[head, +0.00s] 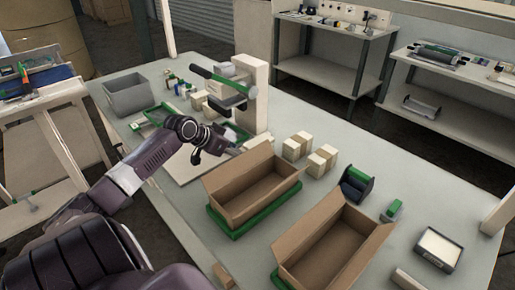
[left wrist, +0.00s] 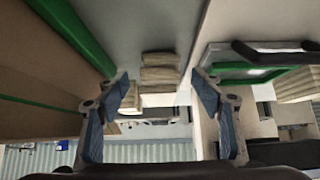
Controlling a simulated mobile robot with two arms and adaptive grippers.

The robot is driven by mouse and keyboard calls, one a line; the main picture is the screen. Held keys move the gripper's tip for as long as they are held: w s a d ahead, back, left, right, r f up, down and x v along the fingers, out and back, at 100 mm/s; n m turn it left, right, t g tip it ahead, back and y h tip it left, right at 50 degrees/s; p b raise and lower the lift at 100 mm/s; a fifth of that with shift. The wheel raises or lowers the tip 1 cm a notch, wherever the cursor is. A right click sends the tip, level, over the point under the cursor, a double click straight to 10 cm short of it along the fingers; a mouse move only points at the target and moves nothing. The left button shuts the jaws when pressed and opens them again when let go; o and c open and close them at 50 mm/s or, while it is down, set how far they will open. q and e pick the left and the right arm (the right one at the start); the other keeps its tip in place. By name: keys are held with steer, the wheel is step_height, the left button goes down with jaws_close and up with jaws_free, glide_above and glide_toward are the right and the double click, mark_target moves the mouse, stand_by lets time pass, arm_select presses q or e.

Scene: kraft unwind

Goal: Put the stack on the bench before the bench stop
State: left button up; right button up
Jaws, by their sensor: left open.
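My left gripper (head: 228,148) is over the bench (head: 300,205), between the white upright stand and the nearer cardboard box. In the left wrist view its two fingers (left wrist: 165,103) are spread with nothing between them. Beyond the fingertips that view shows a pile of beige packs (left wrist: 160,75), apart from the fingers. In the head view, beige packs stand in two groups behind the box, at the left (head: 296,147) and at the right (head: 322,161). I cannot tell which of these is the task's stack. I cannot make out the bench stop for certain. My right gripper is out of view.
Two open cardboard boxes, one on a green tray (head: 235,228) and one nearer (head: 330,245), fill the bench front. The white stand (head: 254,95) rises behind my gripper. A grey bin (head: 128,95), tape dispenser (head: 356,186) and white-topped tray (head: 438,249) also stand there.

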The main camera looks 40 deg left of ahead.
mark_target(256, 142)
arm_select(q)
steer(key=shift+w+d+p, duration=0.15)
steer(key=shift+w+p, duration=0.15)
steer(key=shift+w, duration=1.5)
steer(key=w+p, duration=0.1)
steer(key=w, duration=0.2)
steer(key=shift+w+d+r, duration=0.1)
steer(key=shift+w+d, duration=0.05)
steer(key=shift+w, duration=0.5)
steer(key=shift+w+f, duration=0.2)
steer(key=shift+f, duration=0.35)
steer(key=shift+c, duration=0.4)
steer(key=c, duration=1.4)
steer(key=shift+r+p, duration=0.2)
steer(key=shift+p, duration=0.2)
